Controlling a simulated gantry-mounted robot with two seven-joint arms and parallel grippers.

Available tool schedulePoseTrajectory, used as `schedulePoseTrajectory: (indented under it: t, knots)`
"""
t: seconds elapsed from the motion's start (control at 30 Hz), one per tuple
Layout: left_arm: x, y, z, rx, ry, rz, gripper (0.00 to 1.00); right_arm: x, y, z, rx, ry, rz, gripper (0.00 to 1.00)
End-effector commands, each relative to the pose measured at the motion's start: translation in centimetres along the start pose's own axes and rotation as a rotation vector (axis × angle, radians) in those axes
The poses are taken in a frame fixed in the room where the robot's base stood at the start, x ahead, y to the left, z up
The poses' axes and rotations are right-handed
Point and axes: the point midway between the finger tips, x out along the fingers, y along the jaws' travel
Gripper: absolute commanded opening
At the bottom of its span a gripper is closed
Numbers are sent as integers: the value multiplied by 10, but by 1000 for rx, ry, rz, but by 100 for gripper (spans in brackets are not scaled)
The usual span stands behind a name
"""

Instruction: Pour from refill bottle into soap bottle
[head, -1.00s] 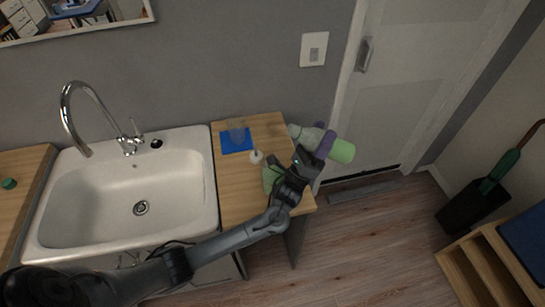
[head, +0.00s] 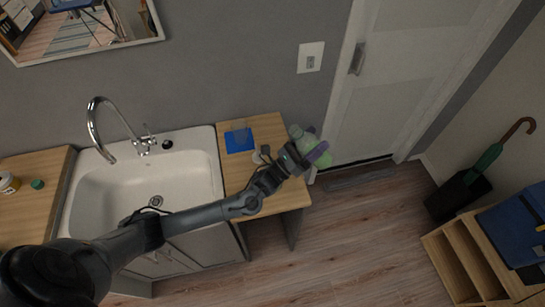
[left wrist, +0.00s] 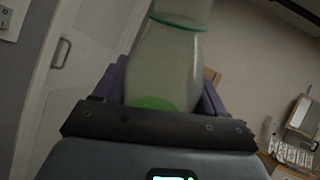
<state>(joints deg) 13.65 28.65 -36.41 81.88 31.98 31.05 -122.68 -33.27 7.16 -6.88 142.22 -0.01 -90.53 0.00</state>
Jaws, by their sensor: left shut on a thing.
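The refill bottle (head: 308,143) is translucent, with green liquid inside. My left gripper (head: 314,141), with purple fingers, is shut around its body beyond the right edge of the counter. In the left wrist view the bottle (left wrist: 165,62) fills the middle, its narrower end with a green ring at the top and bright green liquid low down near the gripper. A clear container, apparently the soap bottle (head: 239,131), stands on a blue mat (head: 232,144) on the wooden counter, left of the gripper and apart from it. My right gripper is not in view.
A small white item, perhaps a pump top (head: 257,157), is on the counter (head: 236,180), partly hidden by my arm. The white sink (head: 105,195) with its tall tap (head: 93,125) lies left.

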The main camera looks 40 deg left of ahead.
Motion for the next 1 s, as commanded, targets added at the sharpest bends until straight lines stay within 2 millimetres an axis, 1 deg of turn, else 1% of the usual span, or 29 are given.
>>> schedulePoseTrajectory:
  t: [0.1, 0.3, 0.5, 0.7, 1.0]
  knots:
    - [0, -1, -10, 63, 117, -13, 27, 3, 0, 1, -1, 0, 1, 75]
    - [-12, 5, -35, 134, 255, -9, 27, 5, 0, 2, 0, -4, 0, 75]
    - [-21, 11, -52, 204, 389, -8, 27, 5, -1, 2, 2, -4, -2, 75]
    - [-21, 10, -57, 253, 486, -10, 27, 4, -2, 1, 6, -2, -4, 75]
    - [-23, 10, -60, 280, 545, -10, 27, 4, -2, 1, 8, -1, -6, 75]
